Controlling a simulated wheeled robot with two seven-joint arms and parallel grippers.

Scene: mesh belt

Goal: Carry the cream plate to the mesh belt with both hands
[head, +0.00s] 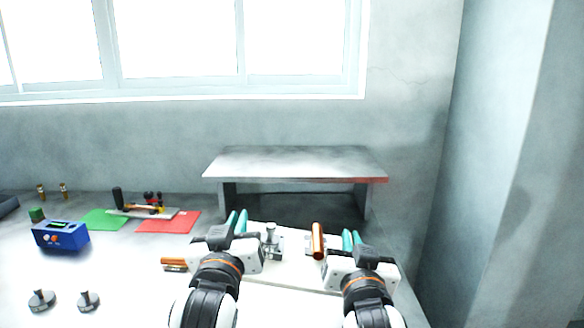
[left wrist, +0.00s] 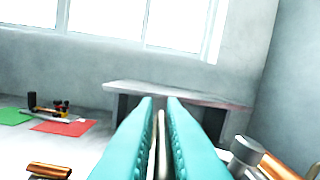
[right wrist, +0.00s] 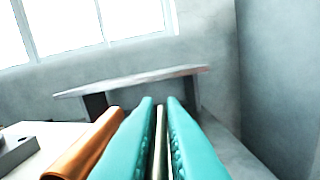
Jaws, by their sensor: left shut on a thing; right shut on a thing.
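The cream plate (head: 295,272) lies between my two grippers in the head view, pale against the pale tabletop. A metal fitting (head: 270,242) and a copper cylinder (head: 318,241) appear on it. My left gripper (head: 237,222) is shut on its left side; a thin edge shows between the teal fingers in the left wrist view (left wrist: 160,135). My right gripper (head: 350,240) is shut on its right side, also seen in the right wrist view (right wrist: 160,135). I cannot tell if the plate is clear of the table. The raised grey platform (head: 295,161) behind may be the mesh belt; no mesh is discernible.
A green mat (head: 101,219), a red mat (head: 168,223), a blue box (head: 61,236) and two metal knobs (head: 41,300) are on the left. Another copper piece (head: 175,261) lies beside my left gripper. A wall stands close on the right.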

